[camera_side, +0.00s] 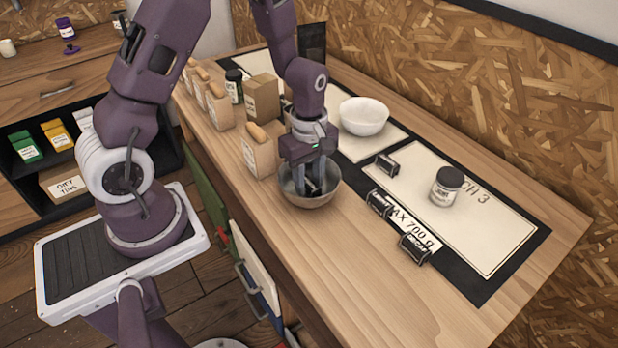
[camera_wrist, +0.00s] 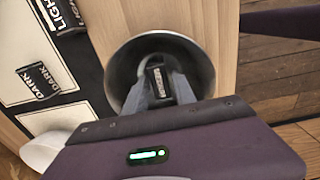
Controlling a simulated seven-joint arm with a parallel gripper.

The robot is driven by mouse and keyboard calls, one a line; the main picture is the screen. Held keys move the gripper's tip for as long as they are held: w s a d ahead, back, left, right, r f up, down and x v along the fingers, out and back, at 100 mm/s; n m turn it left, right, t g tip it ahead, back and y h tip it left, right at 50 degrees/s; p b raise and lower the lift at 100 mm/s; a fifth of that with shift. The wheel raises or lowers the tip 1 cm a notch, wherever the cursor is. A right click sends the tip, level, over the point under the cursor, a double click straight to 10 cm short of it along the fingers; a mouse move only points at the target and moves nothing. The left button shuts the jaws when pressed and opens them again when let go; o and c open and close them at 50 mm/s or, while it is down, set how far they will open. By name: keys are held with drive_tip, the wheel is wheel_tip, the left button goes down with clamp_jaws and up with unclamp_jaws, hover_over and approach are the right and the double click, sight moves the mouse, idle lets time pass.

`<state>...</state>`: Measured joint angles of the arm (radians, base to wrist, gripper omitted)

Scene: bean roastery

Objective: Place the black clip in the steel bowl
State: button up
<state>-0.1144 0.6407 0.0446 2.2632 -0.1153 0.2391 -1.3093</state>
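The steel bowl (camera_side: 328,199) stands on the wooden bench, left of the dark mat. In the wrist view the bowl (camera_wrist: 204,60) surrounds my fingers. My gripper (camera_side: 312,188) points down with its fingertips inside the bowl. In the wrist view my gripper (camera_wrist: 159,85) has a black clip (camera_wrist: 157,77) with a pale label between its fingers, and looks shut on it. The label is too small to read. The bowl's near wall hides the fingertips in the side view, so contact between clip and bowl floor cannot be told.
On the mat (camera_side: 478,290) lie other black clips (camera_side: 386,165), (camera_side: 379,204), (camera_side: 415,248). A white bowl (camera_side: 363,117) stands behind the gripper. Paper bags (camera_side: 262,150) line the bench's left. The bench front is clear.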

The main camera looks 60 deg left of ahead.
drive_tip(key=shift+o, duration=0.5)
wheel_tip(320, 180, up, 12)
drive_tip(key=r, duration=0.1)
wheel_tip(320, 180, up, 5)
drive_tip(key=m+t, duration=0.1)
drive_tip(key=m, duration=0.3)
hover_over(309, 183)
drive_tip(key=s+d, duration=0.2)
drive_tip(key=s, duration=0.1)
drive_tip(key=s+d+r+m+t, duration=0.2)
drive_tip(key=s+r+m+t, duration=0.2)
drive_tip(key=s+m, duration=0.9)
wheel_tip(309, 183, up, 3)
drive_tip(key=shift+s+d+r+m+t, duration=0.1)
drive_tip(key=shift+s+d+m+t, duration=0.1)
drive_tip(key=shift+s+m+t, duration=0.25)
